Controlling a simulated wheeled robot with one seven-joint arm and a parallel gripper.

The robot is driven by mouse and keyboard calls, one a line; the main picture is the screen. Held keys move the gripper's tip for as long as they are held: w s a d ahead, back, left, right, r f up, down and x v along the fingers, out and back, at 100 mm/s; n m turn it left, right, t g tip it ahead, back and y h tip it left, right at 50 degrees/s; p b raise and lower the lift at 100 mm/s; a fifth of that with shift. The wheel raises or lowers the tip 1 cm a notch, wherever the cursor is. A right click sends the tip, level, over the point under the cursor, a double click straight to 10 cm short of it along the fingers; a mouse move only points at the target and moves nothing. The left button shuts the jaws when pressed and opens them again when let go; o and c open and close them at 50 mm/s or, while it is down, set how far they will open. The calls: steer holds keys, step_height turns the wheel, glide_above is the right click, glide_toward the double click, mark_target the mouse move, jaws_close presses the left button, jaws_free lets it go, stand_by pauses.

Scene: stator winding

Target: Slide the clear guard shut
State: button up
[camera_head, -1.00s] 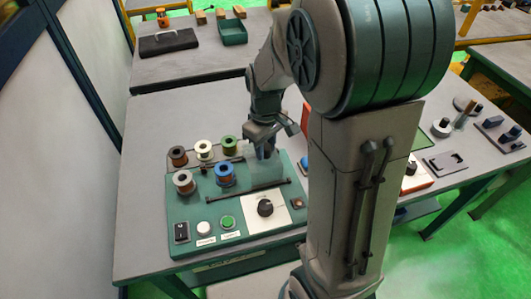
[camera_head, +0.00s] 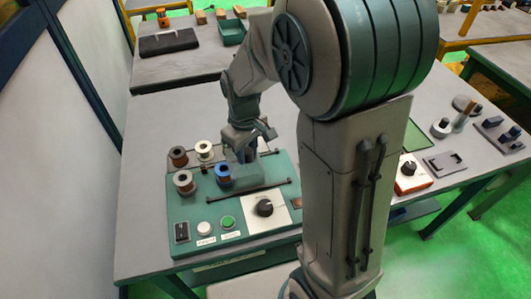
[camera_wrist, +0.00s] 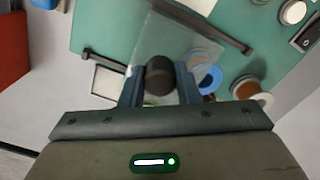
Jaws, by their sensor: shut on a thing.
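My gripper (camera_head: 243,154) is over the green winding machine (camera_head: 205,214) in the head view. In the wrist view its two fingers (camera_wrist: 160,84) are closed on a dark round knob (camera_wrist: 160,70) of the clear guard. The clear guard (camera_wrist: 175,38) is a see-through panel on the machine top. It also shows faintly in the head view (camera_head: 250,178), beside and partly over the blue spool (camera_head: 223,173). A dark guide rail (camera_head: 262,188) runs along its near side, and the rail also shows in the wrist view (camera_wrist: 205,26). The arm hides part of the guard.
Other spools, brown (camera_head: 179,157), white (camera_head: 204,150) and grey-rimmed (camera_head: 184,183), stand left of the guard. A black dial (camera_head: 264,208), a green button (camera_head: 227,222) and a black switch (camera_head: 181,232) are on the front. An orange-fronted box (camera_head: 412,176) stands to the right.

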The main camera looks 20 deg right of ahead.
mark_target(228, 163)
steer(key=shift+a, duration=2.6)
steer(key=o, duration=0.7)
steer(key=shift+a, duration=0.1)
steer(key=shift+r, duration=0.15)
steer(key=shift+r+p, duration=2.4)
steer(key=shift+r, duration=0.5)
steer(key=s+d+r+m+t, duration=0.1)
steer(key=s+d+r+m, duration=0.1)
steer(key=s+d+r, duration=0.1)
steer(key=s+d+r+m+t, duration=0.1)
steer(key=s+d+r+m, duration=0.1)
steer(key=s, duration=0.4)
steer(key=s+d+r+m+t, duration=0.1)
steer(key=s+d+r+m, duration=0.1)
steer(key=s+d+r, duration=0.2)
steer(key=shift+s+d+r+t, duration=0.2)
steer(key=shift+s+d, duration=0.15)
steer(key=shift+d, duration=0.05)
steer(key=shift+s+d+r+t, duration=0.15)
steer(key=shift+s+d+t, duration=0.05)
steer(key=shift+s+d, duration=0.2)
